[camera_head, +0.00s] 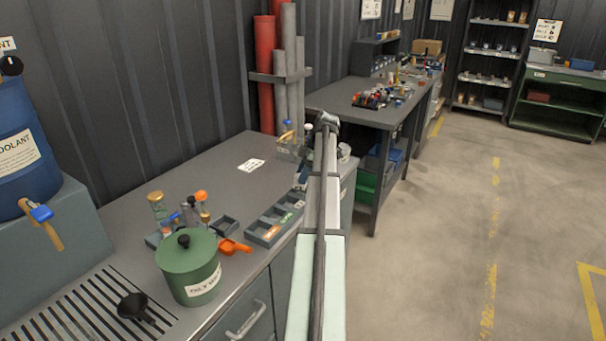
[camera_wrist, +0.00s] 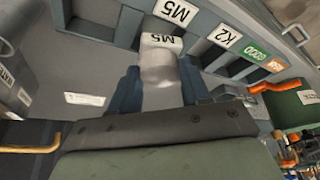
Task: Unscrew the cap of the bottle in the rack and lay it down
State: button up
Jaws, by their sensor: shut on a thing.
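My gripper (camera_wrist: 158,90) is seen from behind in the wrist view, with its dark blue fingers on both sides of a pale grey, rounded thing (camera_wrist: 158,68) with a white M5 label. It is shut on this thing; I cannot tell whether it is a cap or a small bottle. In the head view my arm hides most of the gripper (camera_head: 302,177), above the far right end of the near bench. Small bottles (camera_head: 287,133) stand behind it near the bench's back end. More bottles with orange and brown caps (camera_head: 157,200) stand in a grey rack (camera_head: 152,241) at the front.
A compartment tray (camera_head: 263,236) with labels lies along the bench's front edge. A green pot (camera_head: 187,265), an orange scoop (camera_head: 236,246) and a small grey tray (camera_head: 224,225) are close by. The bench top (camera_head: 205,175) is bare around a white card (camera_head: 251,166).

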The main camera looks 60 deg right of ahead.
aim_at(298, 176)
jog(key=shift+d+n, duration=0.1)
jog(key=shift+n, duration=0.6)
jog(key=shift+r, duration=1.6)
jog(key=shift+r, duration=1.9)
jog(key=shift+w, duration=0.1)
jog(key=w+a+f+n, duration=0.1)
jog(key=w+a+f, duration=0.2)
jog(key=w+a, duration=0.65)
jog(key=shift+w+d+f+m+t+h, duration=0.15)
jog(key=shift+w+d+f+m+h, duration=0.25)
jog(key=shift+f+m, duration=1.15)
jog(key=shift+w+d+f+m+t+h, duration=0.15)
jog(key=shift+w+d+f+m, duration=0.6)
jog(key=shift+f, duration=1.25)
jog(key=shift+w+d+f+m+t+h, duration=0.15)
jog(key=shift+d+f+m+h, duration=0.2)
jog(key=shift+f+m, duration=1.25)
